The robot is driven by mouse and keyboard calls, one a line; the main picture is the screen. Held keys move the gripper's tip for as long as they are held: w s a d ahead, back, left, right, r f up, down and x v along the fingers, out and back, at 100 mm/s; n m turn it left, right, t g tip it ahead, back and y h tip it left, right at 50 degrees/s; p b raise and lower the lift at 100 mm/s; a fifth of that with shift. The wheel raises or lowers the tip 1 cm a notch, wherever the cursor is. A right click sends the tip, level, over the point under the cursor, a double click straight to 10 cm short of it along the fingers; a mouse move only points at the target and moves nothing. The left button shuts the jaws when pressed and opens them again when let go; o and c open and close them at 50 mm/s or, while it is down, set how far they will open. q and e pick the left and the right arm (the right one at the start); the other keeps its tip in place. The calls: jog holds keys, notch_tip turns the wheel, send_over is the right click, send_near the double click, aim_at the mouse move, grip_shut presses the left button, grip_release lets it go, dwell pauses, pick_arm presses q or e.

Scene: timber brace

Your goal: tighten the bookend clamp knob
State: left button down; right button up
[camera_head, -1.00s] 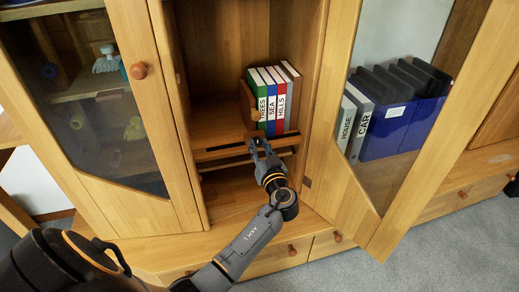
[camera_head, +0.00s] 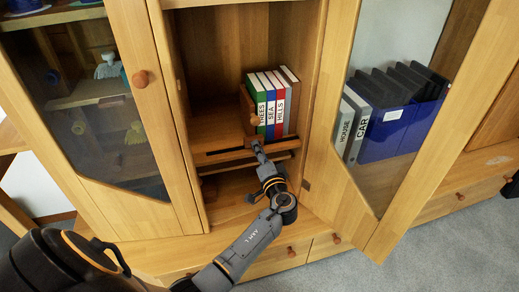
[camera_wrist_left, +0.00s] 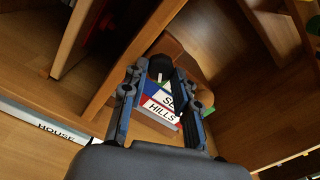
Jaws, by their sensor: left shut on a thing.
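The wooden bookend (camera_head: 249,112) stands upright on the shelf, against the left side of the row of books (camera_head: 271,105). My left gripper (camera_head: 256,146) is at the shelf's front edge, just below the books. In the left wrist view its two fingers (camera_wrist_left: 159,74) are on either side of a dark round thing (camera_wrist_left: 160,65), which looks like the clamp knob; the gripper is shut on it. The fingers hide the knob in the head view, and its tightness cannot be seen. My right gripper is not in view.
A dark slot (camera_head: 224,152) runs along the shelf's front board. The open glass door (camera_head: 345,195) stands to the right, with grey binders (camera_head: 350,125) and blue file boxes (camera_head: 390,130) behind it. The shelf left of the bookend is clear.

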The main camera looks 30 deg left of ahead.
pick_arm(q)
jog(key=m+p, duration=0.2)
jog(key=m, duration=0.3)
jog(key=shift+f+m, duration=0.1)
jog(key=shift+m, duration=0.2)
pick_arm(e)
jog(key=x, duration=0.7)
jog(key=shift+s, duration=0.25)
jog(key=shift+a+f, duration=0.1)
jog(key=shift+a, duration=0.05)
pick_arm(q)
jog(key=c, duration=1)
grip_release()
jog(key=v, duration=1.2)
